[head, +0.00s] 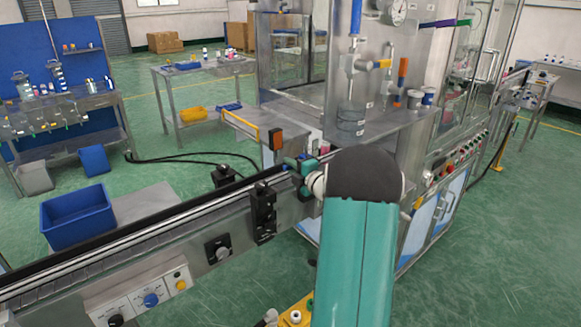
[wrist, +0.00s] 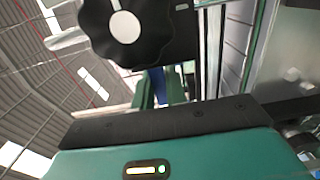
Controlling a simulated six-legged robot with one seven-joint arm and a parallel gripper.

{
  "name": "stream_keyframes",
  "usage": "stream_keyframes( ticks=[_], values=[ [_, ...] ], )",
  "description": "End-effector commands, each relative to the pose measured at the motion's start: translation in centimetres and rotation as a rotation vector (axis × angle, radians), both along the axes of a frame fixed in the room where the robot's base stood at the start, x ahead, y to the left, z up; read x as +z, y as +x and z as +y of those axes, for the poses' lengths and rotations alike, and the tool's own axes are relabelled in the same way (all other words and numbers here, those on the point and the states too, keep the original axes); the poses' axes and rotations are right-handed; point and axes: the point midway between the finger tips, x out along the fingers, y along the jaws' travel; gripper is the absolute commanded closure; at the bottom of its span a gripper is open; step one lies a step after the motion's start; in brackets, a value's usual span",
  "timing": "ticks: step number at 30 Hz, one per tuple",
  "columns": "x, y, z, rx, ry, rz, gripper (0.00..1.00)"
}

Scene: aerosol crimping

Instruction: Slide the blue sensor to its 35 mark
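My gripper (wrist: 166,118) shows in the wrist view as a teal body with a dark front edge and a lit indicator; its finger opening is not clear. A small blue piece (wrist: 174,84), possibly the blue sensor, shows just beyond that edge, between green parts and below a large black knob (wrist: 124,27). Whether the fingers touch it I cannot tell. In the head view my teal arm reaches to the conveyor rail (head: 150,238) and hides most of the gripper. Small green parts (head: 306,165) show beside the arm's end at the rail. No scale or 35 mark is readable.
A black sensor block (head: 263,212) and a black knob plate (head: 218,249) are on the conveyor's near side. A control panel (head: 140,302) is below. The steel filling machine (head: 390,130) stands close behind my arm. A blue bin (head: 75,217) is at left. Green floor is open at right.

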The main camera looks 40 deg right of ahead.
Motion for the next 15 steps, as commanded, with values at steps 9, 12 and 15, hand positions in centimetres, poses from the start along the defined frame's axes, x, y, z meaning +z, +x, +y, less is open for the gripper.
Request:
stream_keyframes(
  ticks=[9, 12, 15],
  values=[
    [-2.0, 0.0, 0.1, 0.001, 0.003, 0.004, 1.0],
    [-2.6, 0.0, 0.0, 0.0, 0.001, 0.002, 1.0],
    [-2.4, 0.0, 0.0, 0.0, 0.0, 0.0, 1.0]
  ],
)
